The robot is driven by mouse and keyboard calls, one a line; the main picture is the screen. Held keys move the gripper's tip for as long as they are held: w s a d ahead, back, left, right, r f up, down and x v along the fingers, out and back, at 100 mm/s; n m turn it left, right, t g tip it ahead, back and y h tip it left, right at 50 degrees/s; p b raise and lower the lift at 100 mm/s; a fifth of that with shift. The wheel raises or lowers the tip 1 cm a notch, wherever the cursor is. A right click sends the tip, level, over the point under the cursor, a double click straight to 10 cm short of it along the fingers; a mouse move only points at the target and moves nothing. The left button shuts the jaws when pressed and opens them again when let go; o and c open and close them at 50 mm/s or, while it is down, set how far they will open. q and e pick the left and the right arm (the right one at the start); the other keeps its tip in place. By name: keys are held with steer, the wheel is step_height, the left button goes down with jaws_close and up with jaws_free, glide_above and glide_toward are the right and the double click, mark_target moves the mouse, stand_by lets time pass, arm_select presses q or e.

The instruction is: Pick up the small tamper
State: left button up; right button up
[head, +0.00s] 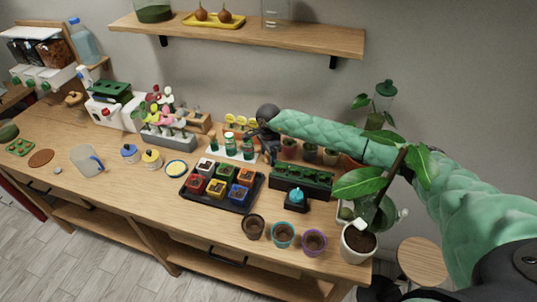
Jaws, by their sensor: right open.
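My right arm, in a green quilted sleeve, reaches in from the right across the back of the table. My right gripper (270,151) is dark, points down and is open beside the white tray of small bottles (231,150). I cannot make out the small tamper for certain; the gripper and arm hide part of the back of the table. A wooden rack (197,121) stands to the left of the gripper, with small upright pieces too small to tell apart. My left gripper is not in view.
A black tray with coloured pots (222,207) sits at the middle front, with a dark green planter (301,184) to its right. A tall potted plant (358,244) stands at the right corner under my arm.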

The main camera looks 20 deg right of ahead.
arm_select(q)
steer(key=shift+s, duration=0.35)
arm_select(e)
steer(key=shift+f, duration=0.2)
steer(key=c, duration=1.1)
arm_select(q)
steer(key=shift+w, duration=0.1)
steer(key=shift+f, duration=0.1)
